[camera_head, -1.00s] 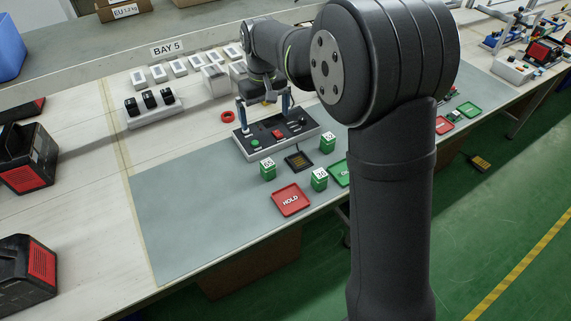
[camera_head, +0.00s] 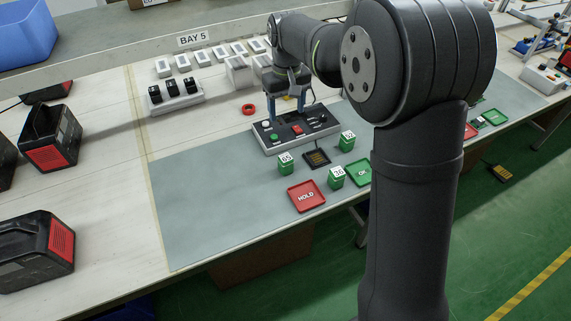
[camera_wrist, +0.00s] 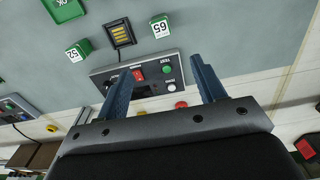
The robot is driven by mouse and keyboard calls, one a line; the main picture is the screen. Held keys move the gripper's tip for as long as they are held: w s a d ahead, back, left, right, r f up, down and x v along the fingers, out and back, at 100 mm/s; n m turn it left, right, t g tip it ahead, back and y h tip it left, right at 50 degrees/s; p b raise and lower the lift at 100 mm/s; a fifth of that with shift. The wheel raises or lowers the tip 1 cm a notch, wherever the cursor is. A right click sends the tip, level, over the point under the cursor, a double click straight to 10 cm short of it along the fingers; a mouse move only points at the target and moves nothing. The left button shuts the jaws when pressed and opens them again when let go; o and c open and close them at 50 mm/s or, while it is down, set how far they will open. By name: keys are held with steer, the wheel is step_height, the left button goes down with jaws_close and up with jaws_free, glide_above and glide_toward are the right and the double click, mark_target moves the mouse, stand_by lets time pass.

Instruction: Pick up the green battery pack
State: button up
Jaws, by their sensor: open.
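Three green battery packs with white number labels stand on the grey mat: one labelled 65 (camera_head: 286,169) at left, one (camera_head: 347,144) at right, which reads 52 in the wrist view (camera_wrist: 83,45), and one (camera_head: 336,182) nearer the front, its number unclear. The 65 pack also shows in the wrist view (camera_wrist: 160,18). My gripper (camera_head: 288,109) is above the test box (camera_head: 268,147), behind the packs. In the wrist view its two blue fingers (camera_wrist: 163,68) are apart with nothing held between them; the test box lies beyond them.
A dark contact pad (camera_head: 317,158) lies among the packs. A red HOLD tray (camera_head: 307,207) and a green OK tray (camera_head: 360,180) lie in front. Black packs in a white rack (camera_head: 175,106) and a red ring (camera_head: 249,109) are behind. The mat's left part is clear.

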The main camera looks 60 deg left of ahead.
mark_target(286, 157)
steer(key=shift+n, duration=0.4)
steer(key=f, duration=1.6)
steer(key=shift+w+a+f, duration=0.3)
steer(key=shift+w+f, duration=0.05)
steer(key=shift+s+f, duration=0.2)
steer(key=shift+f, duration=1.3)
steer(key=shift+s+f, duration=0.15)
steer(key=shift+f, duration=1.3)
steer(key=shift+c, duration=0.4)
steer(key=c, duration=1.1)
